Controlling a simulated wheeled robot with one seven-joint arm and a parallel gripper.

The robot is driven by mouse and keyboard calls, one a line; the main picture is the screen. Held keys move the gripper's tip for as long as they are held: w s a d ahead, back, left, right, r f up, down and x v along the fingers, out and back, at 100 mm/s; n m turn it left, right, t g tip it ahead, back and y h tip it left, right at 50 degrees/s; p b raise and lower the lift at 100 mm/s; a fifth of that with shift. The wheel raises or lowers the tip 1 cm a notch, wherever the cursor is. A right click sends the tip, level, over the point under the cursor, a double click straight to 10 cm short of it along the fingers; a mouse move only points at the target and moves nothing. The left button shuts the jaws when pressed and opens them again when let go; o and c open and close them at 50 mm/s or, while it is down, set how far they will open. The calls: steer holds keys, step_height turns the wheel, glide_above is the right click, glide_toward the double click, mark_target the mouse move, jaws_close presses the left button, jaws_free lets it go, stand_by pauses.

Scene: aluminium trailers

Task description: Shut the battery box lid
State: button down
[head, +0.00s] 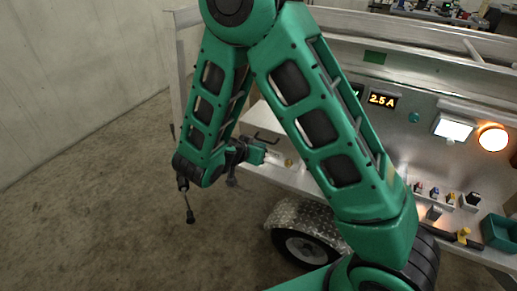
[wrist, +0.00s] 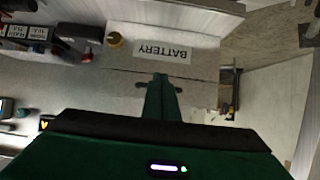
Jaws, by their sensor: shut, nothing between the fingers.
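The pale battery box lid (head: 262,122) shows partly in the head view, between the links of my arm. A dark bar handle (head: 266,138) runs along its lower part. In the wrist view, the BATTERY label (wrist: 160,46) appears upside down on a pale panel, and the handle's ends (wrist: 142,84) show either side of my fingers. A thin seam runs between label and handle. My gripper (head: 263,156) is shut and empty, in front of the box near the handle; its green fingers (wrist: 160,80) cover the handle's middle. I cannot tell contact or how far the lid stands open.
A dark latch-like fitting (wrist: 232,92) is at the panel's right in the wrist view. The trailer wheel (head: 304,247) and fender (head: 308,219) are below. Lamps and switches (head: 434,194) line the trailer's right. Floor at left is clear.

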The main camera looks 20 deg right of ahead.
steer(key=s+a, duration=0.7)
steer(key=a, duration=0.1)
steer(key=shift+s+f, duration=0.25)
steer(key=shift+f, duration=0.05)
steer(key=s+d+r+g+y, duration=0.1)
steer(key=s+d+r+g, duration=0.3)
steer(key=d, duration=0.6)
steer(key=s+d+r+g, duration=0.3)
steer(key=d, duration=0.7)
steer(key=s+d+r+n+y, duration=0.1)
steer(key=s+d+r+y, duration=0.1)
steer(key=s, duration=0.7)
steer(key=s+d+r+n+g+y, duration=0.1)
steer(key=s+r+y, duration=0.4)
steer(key=s, duration=0.5)
steer(key=shift+s+d+n+y, duration=0.3)
steer(key=shift+d+n, duration=0.4)
steer(key=shift+d, duration=0.25)
steer(key=shift+r, duration=0.1)
